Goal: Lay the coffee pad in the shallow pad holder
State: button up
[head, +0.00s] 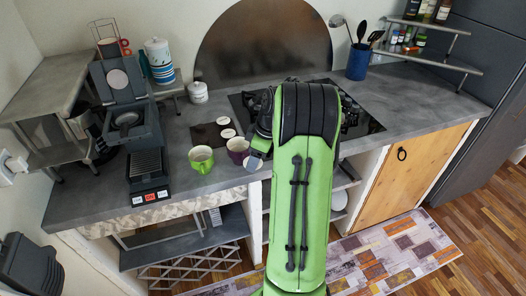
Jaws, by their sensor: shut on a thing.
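My gripper (257,157) is over the front part of the counter, just right of the purple cup, and my green arm hides part of it. It is shut on a small pale round thing, seemingly a coffee pad (253,163), seen at its lower end. Two more pale pads (223,121) lie on a dark mat behind the cups. The dark coffee machine (146,135) stands to the left with its lid raised. A round shallow holder (126,119) shows in its open top, apparently empty. My gripper is well to the right of it.
A green cup (201,159) and a purple cup (238,150) stand near the counter's front edge, between my gripper and the machine. A white lidded jar (198,92) stands behind. A black hob (355,122) lies to the right, partly behind my arm.

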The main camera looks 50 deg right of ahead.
jog(key=w+a+f+m, duration=0.1)
jog(key=a+f, duration=0.3)
jog(key=a, duration=0.5)
jog(key=w+a+f+m+h, duration=0.1)
jog(key=w+a+f, duration=0.3)
jog(key=a, duration=0.6)
jog(key=w+a+f+m, duration=0.3)
jog(key=a+f, duration=0.2)
jog(key=a, duration=0.4)
jog(key=shift+a+h, duration=0.15)
jog(key=shift+h, duration=0.15)
